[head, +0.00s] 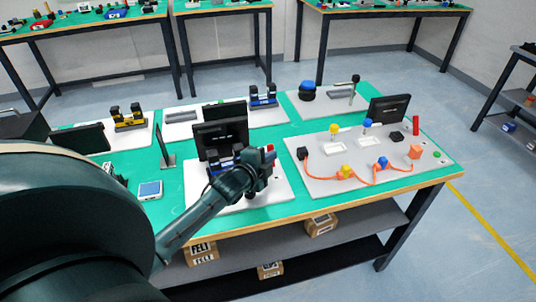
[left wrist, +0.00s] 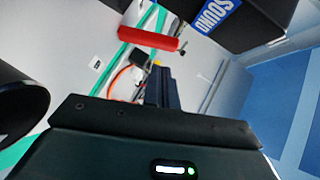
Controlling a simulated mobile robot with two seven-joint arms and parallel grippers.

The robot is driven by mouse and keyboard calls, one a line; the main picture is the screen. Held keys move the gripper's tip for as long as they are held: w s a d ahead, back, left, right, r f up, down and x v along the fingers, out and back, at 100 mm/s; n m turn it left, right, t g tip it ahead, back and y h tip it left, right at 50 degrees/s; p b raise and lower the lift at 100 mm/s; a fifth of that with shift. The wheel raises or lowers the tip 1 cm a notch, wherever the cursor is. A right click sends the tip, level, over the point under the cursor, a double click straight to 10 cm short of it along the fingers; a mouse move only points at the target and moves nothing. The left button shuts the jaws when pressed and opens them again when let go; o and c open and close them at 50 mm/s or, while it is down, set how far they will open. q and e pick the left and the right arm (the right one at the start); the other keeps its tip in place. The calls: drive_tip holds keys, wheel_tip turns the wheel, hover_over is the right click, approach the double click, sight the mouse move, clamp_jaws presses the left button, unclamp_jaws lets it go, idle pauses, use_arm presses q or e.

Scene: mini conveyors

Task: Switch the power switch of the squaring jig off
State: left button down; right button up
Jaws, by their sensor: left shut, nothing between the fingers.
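The station that my left gripper (head: 264,163) reaches has a white base plate (head: 277,191), a dark upright panel (head: 211,139) and a black and blue mechanism (head: 222,164); I take it for the squaring jig. My left gripper is shut and empty, at the right side of this mechanism. A small red part (head: 270,148) shows beside the gripper. In the left wrist view the shut fingers (left wrist: 162,86) point away below a red bar (left wrist: 148,39). A dark box with a cut-off blue label (left wrist: 216,15) is at the top. I cannot make out the power switch or its position.
A white board (head: 318,185) with an orange cable, small blocks and a panel lies to the right. Other stations stand behind on the green table (head: 178,188). A small blue-screened device (head: 150,189) lies at the left. Boxes (head: 202,250) sit on the shelf below.

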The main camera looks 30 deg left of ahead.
use_arm(q)
drive_tip(key=shift+w+a+f, duration=0.35)
drive_tip(key=shift+w+a, duration=0.2)
drive_tip(key=shift+a, duration=0.15)
use_arm(e)
drive_tip(key=shift+s+a, duration=0.1)
drive_tip(key=shift+s+f, duration=0.15)
